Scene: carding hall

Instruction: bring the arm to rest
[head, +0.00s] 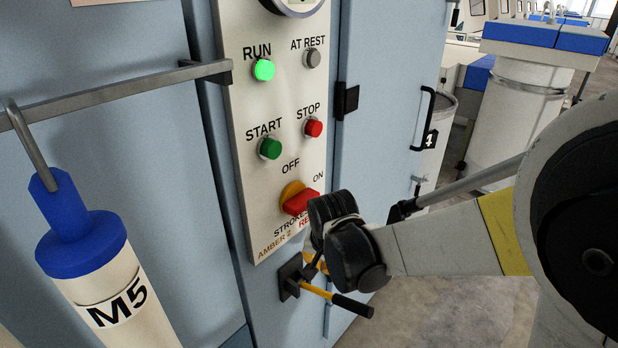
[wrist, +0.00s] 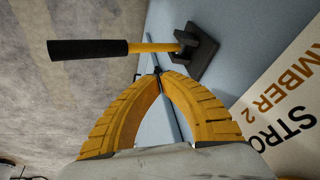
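My gripper (wrist: 157,73) shows in the wrist view with its two yellow fingers curved together, tips meeting and nothing between them. A lever with a yellow shaft and black grip (head: 352,305) sticks out from a dark bracket (head: 288,279) on the blue cabinet. In the wrist view the lever (wrist: 88,48) lies just beyond my fingertips; I cannot tell whether they touch. In the head view my wrist largely hides my fingers. On the panel (head: 285,115), the RUN lamp (head: 263,70) glows green and the AT REST lamp (head: 312,58) is grey and unlit.
Green START (head: 270,148) and red STOP (head: 313,128) buttons and a red rotary switch (head: 300,203) sit above the lever. A rail (head: 110,94) with a hanging white M5 cylinder (head: 120,300) stands at left. Free floor (head: 440,305) shows at lower right.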

